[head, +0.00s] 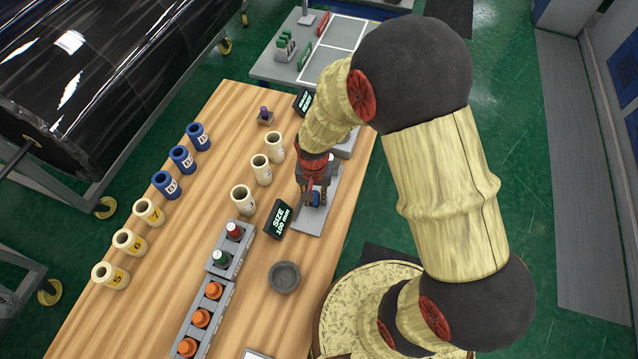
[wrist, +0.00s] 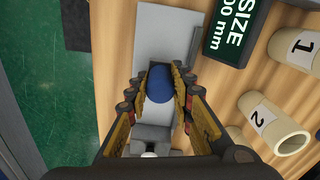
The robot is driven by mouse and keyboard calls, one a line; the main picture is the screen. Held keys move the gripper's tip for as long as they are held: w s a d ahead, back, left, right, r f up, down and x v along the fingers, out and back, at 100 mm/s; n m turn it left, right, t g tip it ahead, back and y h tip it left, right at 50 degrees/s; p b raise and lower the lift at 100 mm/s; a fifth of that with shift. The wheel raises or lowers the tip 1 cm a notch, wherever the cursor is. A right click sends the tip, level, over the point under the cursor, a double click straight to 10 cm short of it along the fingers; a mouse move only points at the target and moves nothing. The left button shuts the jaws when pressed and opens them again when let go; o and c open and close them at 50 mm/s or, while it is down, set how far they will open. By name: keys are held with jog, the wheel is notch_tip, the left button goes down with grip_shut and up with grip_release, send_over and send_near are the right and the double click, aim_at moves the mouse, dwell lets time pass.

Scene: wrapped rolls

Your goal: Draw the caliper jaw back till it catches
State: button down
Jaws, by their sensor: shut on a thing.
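The caliper is a flat grey plate (head: 307,222) on the wooden table, with a grey jaw block (wrist: 151,136) low in the wrist view. A blue knob (wrist: 159,84) stands over the plate, and it also shows small in the head view (head: 315,199). My gripper (wrist: 162,82) is shut on the blue knob, with one finger on each side. A black display (head: 278,219) beside the plate reads SIZE 100 mm; its first digit is cut off in the wrist view. My arm hides part of the caliper in the head view, and the catch cannot be made out.
Cream rolls (head: 243,199) stand left of the caliper, with blue rolls (head: 182,159) farther left. A grey bowl (head: 284,277) stands nearer the front. A second black display (head: 303,101) is farther back.

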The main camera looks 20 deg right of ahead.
jog(key=shift+s+f, duration=0.1)
jog(key=shift+s, duration=0.1)
jog(key=c, duration=2)
grip_release()
jog(key=shift+a, duration=0.1)
jog(key=shift+o, duration=0.9)
jog(key=shift+a, duration=0.1)
jog(key=shift+o, duration=1.4)
notch_tip(320, 180, up, 12)
